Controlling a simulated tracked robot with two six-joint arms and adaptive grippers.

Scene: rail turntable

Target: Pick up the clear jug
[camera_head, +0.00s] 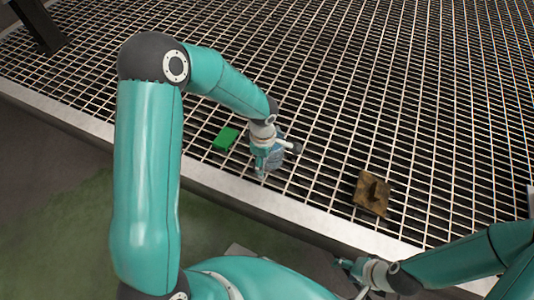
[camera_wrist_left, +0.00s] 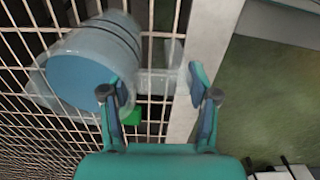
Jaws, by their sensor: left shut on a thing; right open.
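The clear jug (camera_wrist_left: 95,62) is a see-through bluish vessel, lying on its side in the left wrist view, over the metal grating. Part of it also shows in the head view (camera_head: 275,157), partly hidden by my left gripper (camera_head: 262,168). In the left wrist view the fingers of my left gripper (camera_wrist_left: 158,92) stand on either side of a clear part that sticks out from the jug, and are shut on it. I cannot tell whether the jug touches the grating. My right gripper (camera_head: 346,264) is open and empty, at the lower right near the pale edge.
A green block (camera_head: 226,138) lies on the grating (camera_head: 330,80) left of my left gripper. A brown square piece with a raised part (camera_head: 371,194) lies to the right. A pale metal edge (camera_head: 225,185) borders the grating. The far grating is largely clear.

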